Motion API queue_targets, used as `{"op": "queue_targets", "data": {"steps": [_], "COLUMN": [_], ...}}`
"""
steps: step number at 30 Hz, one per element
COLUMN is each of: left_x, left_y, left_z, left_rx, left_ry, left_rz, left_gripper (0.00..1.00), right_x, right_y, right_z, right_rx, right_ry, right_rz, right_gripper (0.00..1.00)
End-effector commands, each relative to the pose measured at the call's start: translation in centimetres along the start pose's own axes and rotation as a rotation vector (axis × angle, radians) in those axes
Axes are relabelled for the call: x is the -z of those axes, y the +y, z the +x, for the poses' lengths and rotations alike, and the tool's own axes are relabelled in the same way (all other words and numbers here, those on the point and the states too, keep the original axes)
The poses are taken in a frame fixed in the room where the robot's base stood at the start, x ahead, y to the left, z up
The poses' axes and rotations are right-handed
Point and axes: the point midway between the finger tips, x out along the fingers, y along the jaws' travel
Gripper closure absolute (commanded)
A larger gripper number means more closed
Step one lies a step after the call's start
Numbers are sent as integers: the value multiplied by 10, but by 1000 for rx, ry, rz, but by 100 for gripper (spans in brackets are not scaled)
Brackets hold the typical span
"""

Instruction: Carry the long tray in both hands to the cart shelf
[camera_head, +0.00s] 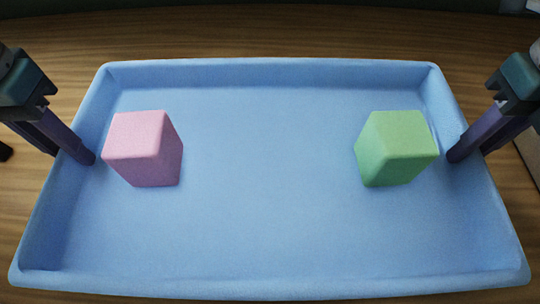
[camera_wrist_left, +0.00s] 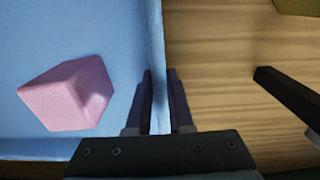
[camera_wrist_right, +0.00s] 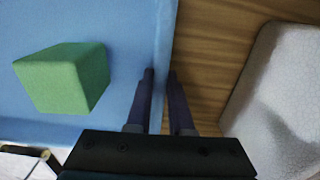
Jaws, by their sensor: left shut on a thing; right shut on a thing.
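The long blue tray (camera_head: 265,240) fills most of the head view, over a wood surface. A pink block (camera_head: 143,148) stands in its left part and a green block (camera_head: 397,148) in its right part. My left gripper (camera_head: 82,152) is shut on the tray's left side wall, one finger inside and one outside; the wall also shows between the fingers in the left wrist view (camera_wrist_left: 156,55). My right gripper (camera_head: 460,152) is shut on the right side wall in the same way, as the right wrist view shows (camera_wrist_right: 163,50). The outer fingers are partly hidden in the head view.
The wood surface (camera_head: 270,25) shows behind the tray and at both sides. In the right wrist view a pale grey, rounded object (camera_wrist_right: 285,95) lies beside the tray. In the left wrist view a dark bar (camera_wrist_left: 290,95) lies to the right of the gripper.

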Motion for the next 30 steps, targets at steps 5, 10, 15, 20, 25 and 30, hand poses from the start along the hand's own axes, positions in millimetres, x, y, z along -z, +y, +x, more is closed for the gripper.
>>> {"op": "queue_targets", "data": {"steps": [5,10,15,20,25,30], "left_x": [0,0,0,0,0,0], "left_y": [-1,-1,-1,-1,-1,-1], "left_z": [0,0,-3,-16,-38,-51], "left_rx": [1,2,2,2,2,3], "left_ry": [0,0,1,1,0,0], "left_rz": [-1,-1,-1,-1,-1,-1], "left_gripper": [100,100,100,100,100,100], "right_x": [0,0,0,0,0,0], "right_y": [-1,-1,-1,-1,-1,-1], "right_z": [0,0,-3,-16,-37,-51], "right_rx": [1,2,2,2,3,3], "right_ry": [0,0,0,0,0,0], "right_rz": [1,1,1,1,1,1], "right_gripper": [100,100,100,100,100,100]}}
